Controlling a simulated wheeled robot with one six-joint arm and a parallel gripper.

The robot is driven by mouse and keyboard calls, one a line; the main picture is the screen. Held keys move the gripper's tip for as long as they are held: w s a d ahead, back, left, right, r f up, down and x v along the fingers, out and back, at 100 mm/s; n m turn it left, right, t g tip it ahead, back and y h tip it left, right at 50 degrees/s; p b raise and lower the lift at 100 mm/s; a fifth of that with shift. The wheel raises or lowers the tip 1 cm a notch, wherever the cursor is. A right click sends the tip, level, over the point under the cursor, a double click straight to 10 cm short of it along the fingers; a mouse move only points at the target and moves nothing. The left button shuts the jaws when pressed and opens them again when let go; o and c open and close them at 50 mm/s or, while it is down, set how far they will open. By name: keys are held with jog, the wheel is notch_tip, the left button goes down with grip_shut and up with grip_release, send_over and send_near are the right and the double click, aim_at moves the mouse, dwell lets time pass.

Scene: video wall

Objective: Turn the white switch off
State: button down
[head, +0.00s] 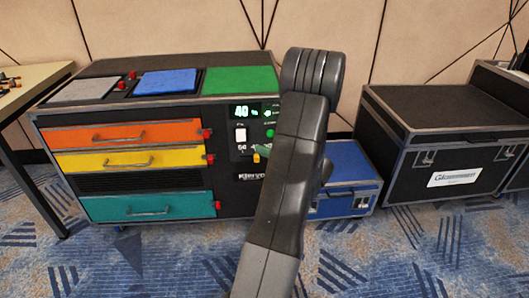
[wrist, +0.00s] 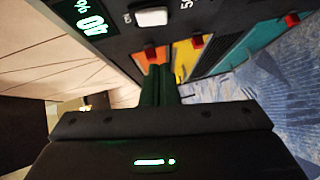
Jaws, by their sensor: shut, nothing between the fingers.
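The white switch (head: 241,135) sits on the black control panel of the cabinet, below a lit green display reading 40 (head: 242,112). In the wrist view the white switch (wrist: 152,17) is near the top edge, close to an ON label. Whether it is on or off I cannot tell. My gripper (wrist: 160,72) is shut and empty, its dark green fingers pointing towards the panel, below the switch in the wrist view and seemingly apart from it. In the head view my arm hides most of the gripper and the right part of the panel.
The cabinet has orange (head: 100,137), yellow (head: 130,158) and teal (head: 145,205) drawers with red latches beside them. A yellow control (head: 258,154) sits below the white switch. A blue case (head: 348,192) and a black case (head: 440,150) stand to the right. Patterned carpet in front is clear.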

aim_at(239, 138)
jog(key=shift+w+a+f+b, duration=0.35)
jog(key=shift+w+a, duration=0.45)
jog(key=shift+w, duration=0.65)
jog(key=shift+w+a+f+b, duration=0.2)
jog(key=shift+w+a+b, duration=0.5)
jog(key=shift+w, duration=0.75)
jog(key=shift+w+a+f+b, duration=0.25)
jog(key=shift+w+a, duration=0.7)
jog(key=shift+w, duration=0.5)
